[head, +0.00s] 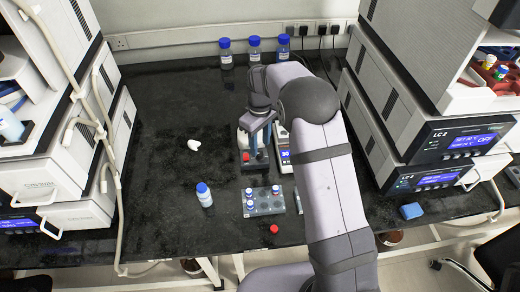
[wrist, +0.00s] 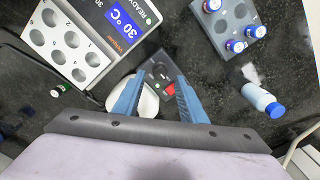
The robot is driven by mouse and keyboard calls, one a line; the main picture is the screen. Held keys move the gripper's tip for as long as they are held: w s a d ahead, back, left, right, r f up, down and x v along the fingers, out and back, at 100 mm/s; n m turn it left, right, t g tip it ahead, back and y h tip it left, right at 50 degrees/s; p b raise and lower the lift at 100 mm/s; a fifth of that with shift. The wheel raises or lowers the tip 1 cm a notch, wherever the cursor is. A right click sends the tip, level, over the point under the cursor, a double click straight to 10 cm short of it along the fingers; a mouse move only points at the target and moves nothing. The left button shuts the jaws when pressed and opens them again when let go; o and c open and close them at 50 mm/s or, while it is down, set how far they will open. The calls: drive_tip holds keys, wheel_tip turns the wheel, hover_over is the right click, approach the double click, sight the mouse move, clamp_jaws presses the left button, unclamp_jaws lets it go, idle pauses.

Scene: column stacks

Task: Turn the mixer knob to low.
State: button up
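The mixer is a small dark box with a white, rounded part (wrist: 147,103) beside it in the wrist view. Its dark front panel (wrist: 156,66) carries a red rocker-like piece (wrist: 171,89) and a dark round shape that looks like the knob (wrist: 160,71). The knob's setting is too small to read. In the head view the mixer (head: 246,158) stands mid-bench, partly hidden by my gripper (head: 259,147). My gripper (wrist: 157,80) has its blue fingers apart, with the panel showing between and beyond the tips. I cannot tell whether either finger touches it.
A heating block (wrist: 72,42) reading 30 °C stands beside the mixer. A grey vial rack (head: 264,203) and a blue-capped bottle (head: 205,196) are in front. A red cap (head: 274,229) lies near the bench edge. LC stacks stand on both sides; the left bench is mostly clear.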

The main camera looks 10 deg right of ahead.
sight(260, 153)
drive_tip(key=shift+r, duration=1.7)
drive_tip(key=shift+s+d+r, duration=0.1)
drive_tip(key=shift+s+r, duration=0.05)
drive_tip(key=s+d+r+m, duration=0.1)
drive_tip(key=s+d+m, duration=0.1)
drive_tip(key=s, duration=0.7)
drive_tip(key=s+d+m+p, duration=0.1)
drive_tip(key=s+d+m, duration=0.1)
drive_tip(key=s, duration=0.7)
drive_tip(key=s+d+r+m, duration=0.1)
drive_tip(key=s+m, duration=0.3)
drive_tip(key=s, duration=0.6)
drive_tip(key=shift+d+r, duration=0.35)
drive_tip(key=shift+d, duration=0.55)
